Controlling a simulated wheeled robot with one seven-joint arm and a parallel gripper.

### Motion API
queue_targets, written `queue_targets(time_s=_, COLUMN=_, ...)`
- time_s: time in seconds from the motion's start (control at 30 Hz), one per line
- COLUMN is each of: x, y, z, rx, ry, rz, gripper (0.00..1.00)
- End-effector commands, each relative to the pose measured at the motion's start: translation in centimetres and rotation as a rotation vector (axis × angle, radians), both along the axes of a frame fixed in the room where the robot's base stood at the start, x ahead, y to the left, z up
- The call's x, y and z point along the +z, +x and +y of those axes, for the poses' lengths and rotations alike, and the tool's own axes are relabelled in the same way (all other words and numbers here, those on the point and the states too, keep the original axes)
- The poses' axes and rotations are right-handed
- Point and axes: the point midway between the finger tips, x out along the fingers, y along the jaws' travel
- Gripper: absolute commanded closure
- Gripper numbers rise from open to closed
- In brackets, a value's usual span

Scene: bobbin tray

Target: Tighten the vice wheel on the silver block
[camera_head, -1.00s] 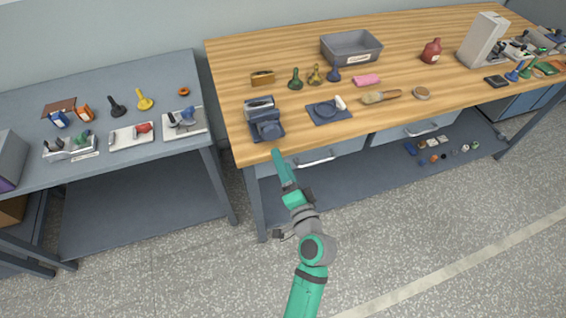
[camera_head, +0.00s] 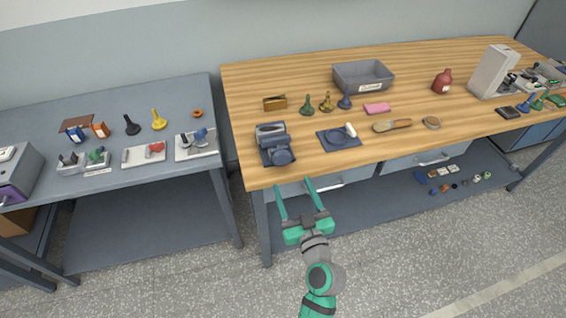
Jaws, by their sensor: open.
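The dark blue-grey vice (camera_head: 264,141) stands at the front left corner of the wooden bench. Its round wheel (camera_head: 282,156) faces the bench's front edge. A lighter grey, silvery piece shows at the top of the vice, but it is too small to tell whether it is the block or a jaw. My gripper (camera_head: 292,185) is open and empty, with its two long green fingers spread. Its fingertips are just in front of the bench edge in the picture, below the vice and apart from the wheel.
A blue plate with a round dial and white handle (camera_head: 339,138) lies right of the vice. Behind are a brown block (camera_head: 275,103), several small knobbed pieces, and a grey bin (camera_head: 364,76). A grey side table (camera_head: 108,182) stands left, across a narrow gap. A drawer handle (camera_head: 329,185) is near my fingers.

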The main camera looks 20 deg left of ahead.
Motion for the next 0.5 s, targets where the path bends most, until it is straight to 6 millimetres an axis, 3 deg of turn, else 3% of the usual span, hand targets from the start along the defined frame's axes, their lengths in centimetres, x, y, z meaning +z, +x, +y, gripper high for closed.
queue_targets(time_s=0.17, x=0.1, y=1.3, z=0.9, rx=0.002, ry=-0.006, rz=-0.006, gripper=0.37)
queue_targets(time_s=0.5, x=0.1, y=6.2, z=4.3, rx=0.004, ry=-0.005, rz=-0.004, gripper=0.37)
